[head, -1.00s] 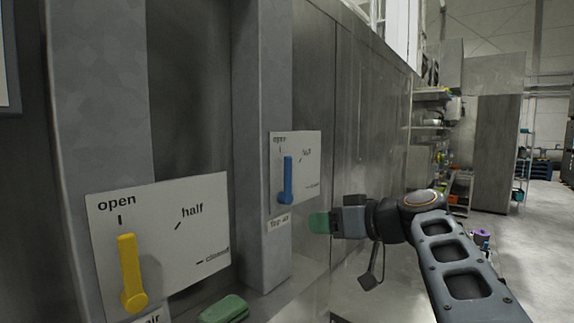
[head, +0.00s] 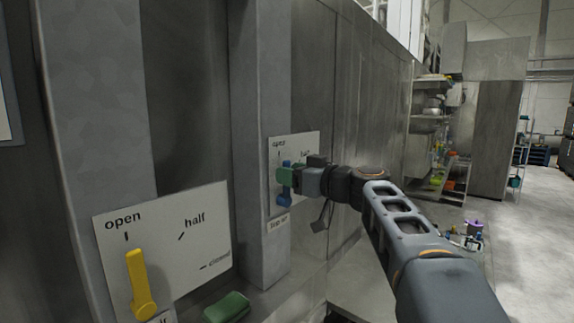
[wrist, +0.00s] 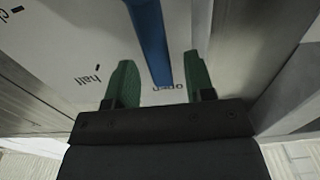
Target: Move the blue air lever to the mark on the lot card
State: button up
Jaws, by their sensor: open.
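The blue air lever (head: 285,199) is on a white panel on a grey post, partly hidden by my gripper in the head view. It stands upright, pointing at the "open" mark. In the wrist view the blue lever (wrist: 150,40) comes down from the top, its tip between my gripper's green fingers (wrist: 161,82). A gap shows on both sides of it. My gripper (head: 286,178) is open at the lever's upper part in the head view. The panel's "half" mark (wrist: 97,74) shows upside down in the wrist view. I see no lot card I can identify.
A yellow lever (head: 140,284) on a nearer white panel (head: 190,235) points at "open". A green object (head: 227,307) lies below it. Flat metal wall runs behind. Shelves (head: 432,140) stand farther right, with open floor beyond.

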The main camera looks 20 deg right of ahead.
jog(key=shift+x, duration=0.85)
jog(key=shift+c, duration=0.2)
grip_shut()
